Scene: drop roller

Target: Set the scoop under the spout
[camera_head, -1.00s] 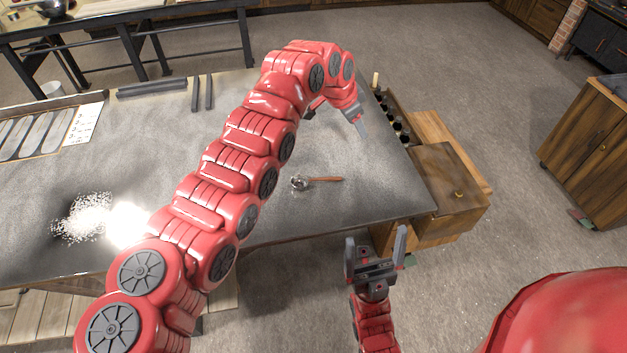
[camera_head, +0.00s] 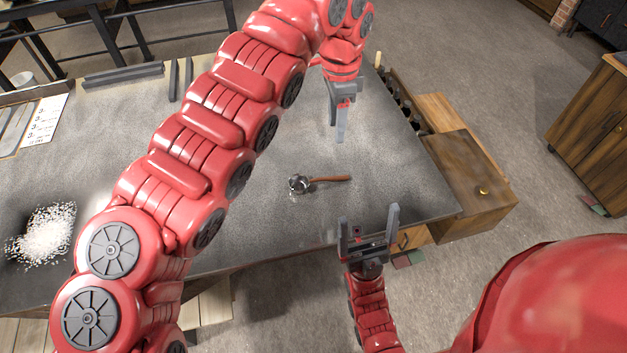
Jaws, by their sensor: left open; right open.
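The scoop (camera_head: 299,184) lies on the grey table (camera_head: 390,185), with a small shiny metal bowl at the left and a reddish-brown handle (camera_head: 330,179) pointing right. My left gripper (camera_head: 340,135) is above the table, beyond the scoop, fingers pointing down, open and empty. My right gripper (camera_head: 369,215) is open and empty near the table's front edge, in front of and to the right of the scoop. Neither gripper touches the scoop. I cannot make out a spout in view.
A pile of white grains (camera_head: 45,235) lies at the table's left. Dark bars (camera_head: 125,76) and a printed sheet (camera_head: 45,120) lie at the back left. A wooden drawer box (camera_head: 465,185) and a rack of dark holes (camera_head: 400,105) adjoin the right edge. Table around the scoop is clear.

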